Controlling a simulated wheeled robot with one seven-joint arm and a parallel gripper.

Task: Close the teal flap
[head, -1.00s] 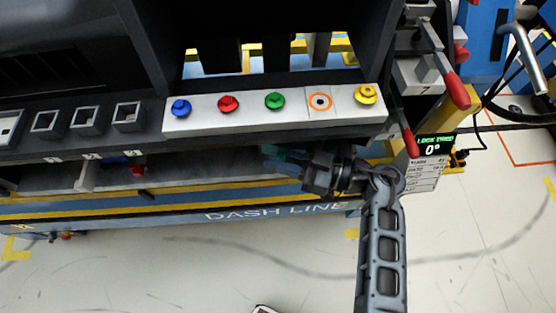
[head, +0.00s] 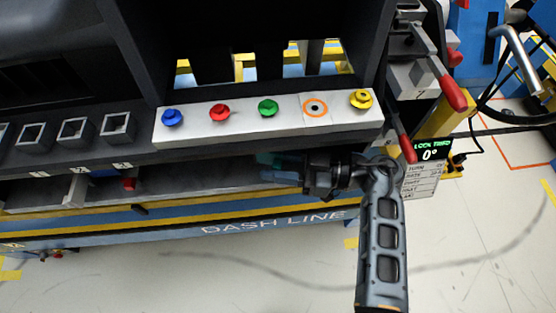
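The teal flap (head: 268,159) shows only as a small teal patch under the overhanging dashboard panel, just behind the fingers of my gripper. The rest of it is hidden by the panel and my gripper, so I cannot tell its angle. My gripper (head: 268,177) points left from the arm, below the white button strip. Its blue-grey fingers lie at or just in front of the teal patch. I cannot tell whether they touch it, or how far apart they are.
A white strip (head: 240,134) with coloured knobs sits just above my gripper. Red-handled levers (head: 452,91) and a display reading 0° (head: 432,153) stand close on the right. A small red knob (head: 129,184) is left on the lower shelf. The floor in front is clear.

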